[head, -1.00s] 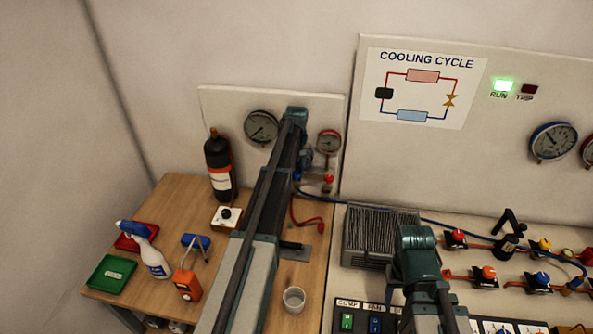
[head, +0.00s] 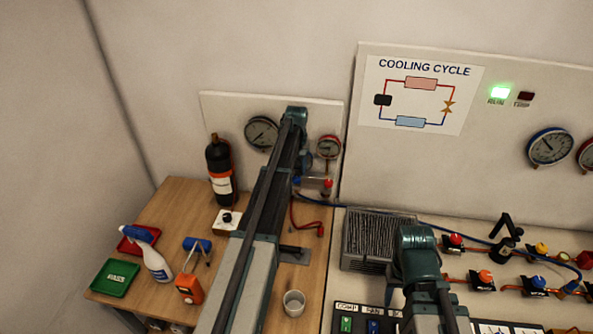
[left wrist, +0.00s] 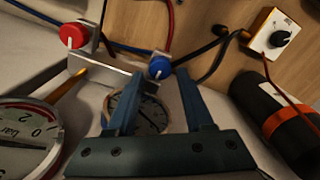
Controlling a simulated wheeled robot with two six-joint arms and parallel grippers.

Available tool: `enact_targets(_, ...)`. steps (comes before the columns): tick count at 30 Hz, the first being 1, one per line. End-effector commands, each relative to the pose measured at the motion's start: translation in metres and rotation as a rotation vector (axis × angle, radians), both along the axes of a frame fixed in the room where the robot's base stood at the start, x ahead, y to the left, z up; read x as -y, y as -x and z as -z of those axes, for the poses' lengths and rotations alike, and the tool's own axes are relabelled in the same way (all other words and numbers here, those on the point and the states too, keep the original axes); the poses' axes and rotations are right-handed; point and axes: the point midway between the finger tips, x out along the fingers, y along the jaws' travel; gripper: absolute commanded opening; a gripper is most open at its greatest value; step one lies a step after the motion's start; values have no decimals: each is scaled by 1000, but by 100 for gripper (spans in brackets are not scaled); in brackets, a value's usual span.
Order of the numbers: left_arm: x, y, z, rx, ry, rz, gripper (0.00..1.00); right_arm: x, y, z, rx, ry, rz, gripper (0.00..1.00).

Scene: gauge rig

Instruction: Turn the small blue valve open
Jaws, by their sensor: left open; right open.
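The small blue valve (left wrist: 159,67) is a round blue knob with a white mark on a metal manifold. In the left wrist view it lies just beyond and between the fingertips of my left gripper (left wrist: 159,80). The fingers are open and empty; I cannot tell whether they touch the knob. In the head view my left arm hides most of this valve. A red valve (left wrist: 74,36) sits beside it on the same manifold; it also shows in the head view (head: 328,184). My right arm shows in the head view, but its fingers are hidden.
A gauge (left wrist: 28,138) is close to the left gripper. A black bottle (head: 219,168) and a white box with a black knob (head: 228,221) stand left of the arm. A cup (head: 293,302) stands nearer. The right panel holds another blue knob (head: 538,282).

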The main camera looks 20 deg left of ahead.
Motion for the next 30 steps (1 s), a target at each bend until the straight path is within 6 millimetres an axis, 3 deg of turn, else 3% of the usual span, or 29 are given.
enact_targets(1,0,0,-14,0,0,0,52,0,0,-14,0,0,2,50)
enact_targets(18,0,0,-102,0,0,-1,52,0,1,-102,-2,-1,6,50)
enact_targets(24,0,0,-115,0,0,-1,52,0,1,-115,-3,-1,4,50)
enact_targets(30,0,0,-114,0,0,-1,52,0,1,-114,-3,-1,4,50)
